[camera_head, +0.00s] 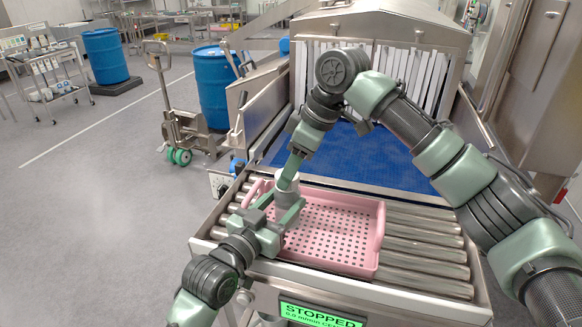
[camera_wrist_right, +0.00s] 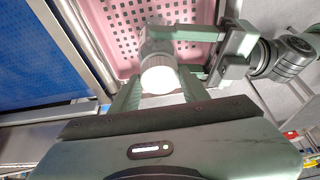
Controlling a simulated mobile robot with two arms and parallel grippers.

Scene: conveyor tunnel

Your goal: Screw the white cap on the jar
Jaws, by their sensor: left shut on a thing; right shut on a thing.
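The jar (camera_wrist_right: 154,45) is a greyish container standing upright over the pink tray, near its left side. It also shows in the head view (camera_head: 285,201), partly covered by the fingers. My left gripper (camera_head: 284,212) is shut around the jar from the side, low on its body. The white cap (camera_wrist_right: 160,79) is at the jar's top end, in line with it. My right gripper (camera_wrist_right: 158,84) comes down from above and is shut on the cap, with one finger on each side. The seam between cap and jar is too small to judge.
The pink perforated tray (camera_head: 376,240) lies on the metal rollers (camera_head: 425,262) and is otherwise empty. Behind it are the blue belt (camera_head: 370,158) and the tunnel with strip curtains (camera_head: 415,72). A green display (camera_head: 318,315) reading STOPPED is at the front edge.

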